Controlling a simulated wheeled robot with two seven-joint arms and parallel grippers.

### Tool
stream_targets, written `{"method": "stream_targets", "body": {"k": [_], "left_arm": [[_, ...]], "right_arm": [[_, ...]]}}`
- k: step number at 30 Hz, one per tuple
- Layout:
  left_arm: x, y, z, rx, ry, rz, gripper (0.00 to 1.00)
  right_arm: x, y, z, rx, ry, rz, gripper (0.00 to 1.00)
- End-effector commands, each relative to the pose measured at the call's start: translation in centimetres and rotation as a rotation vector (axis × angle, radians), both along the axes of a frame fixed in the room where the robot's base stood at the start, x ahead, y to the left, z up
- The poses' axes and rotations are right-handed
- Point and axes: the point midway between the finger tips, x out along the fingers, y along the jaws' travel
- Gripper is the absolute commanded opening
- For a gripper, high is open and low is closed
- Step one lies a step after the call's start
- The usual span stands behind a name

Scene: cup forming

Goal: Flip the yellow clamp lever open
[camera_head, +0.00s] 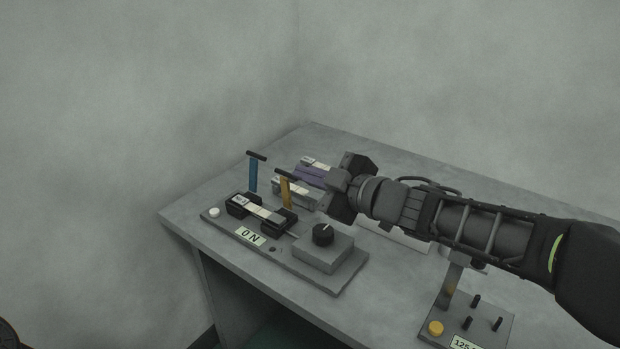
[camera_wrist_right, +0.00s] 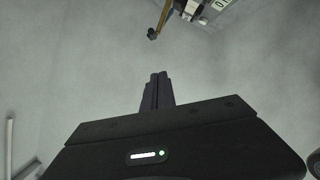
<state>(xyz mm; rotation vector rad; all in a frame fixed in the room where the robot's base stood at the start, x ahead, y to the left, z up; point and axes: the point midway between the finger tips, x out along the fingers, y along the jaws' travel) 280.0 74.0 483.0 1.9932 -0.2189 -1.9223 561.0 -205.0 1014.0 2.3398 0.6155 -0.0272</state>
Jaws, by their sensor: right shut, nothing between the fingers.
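The yellow clamp lever (camera_head: 286,192) stands upright on the clamp fixture, with a black crossbar handle on top. It also shows in the right wrist view (camera_wrist_right: 165,16) at the top edge, its dark handle end pointing down-left. A blue lever (camera_head: 253,174) with a similar black handle stands upright to its left. My right gripper (camera_head: 326,200) is just right of the yellow lever in the head view. Its fingers are together and empty in the right wrist view (camera_wrist_right: 157,80), apart from the lever. The arm hides part of the table behind. My left gripper is not in view.
The fixture base (camera_head: 346,277) carries a black knob (camera_head: 323,234), an "ON" label (camera_head: 250,236) and a white button (camera_head: 214,212). Purple and grey blocks (camera_head: 310,178) lie behind the levers. A panel with a yellow button (camera_head: 436,328) stands front right. The table's back is clear.

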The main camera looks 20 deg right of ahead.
Motion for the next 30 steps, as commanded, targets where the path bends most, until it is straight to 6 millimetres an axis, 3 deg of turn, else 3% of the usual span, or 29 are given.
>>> {"method": "stream_targets", "body": {"k": [12,19,30], "left_arm": [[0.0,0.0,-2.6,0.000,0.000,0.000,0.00],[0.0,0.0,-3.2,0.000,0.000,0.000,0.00],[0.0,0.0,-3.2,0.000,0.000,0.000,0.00]], "right_arm": [[7.1,3.0,-2.3,0.001,0.003,-0.001,0.00],[7.9,1.3,-4.3,0.000,0.002,-0.001,0.00],[8.1,1.1,-4.5,0.000,0.000,0.000,0.00]]}}
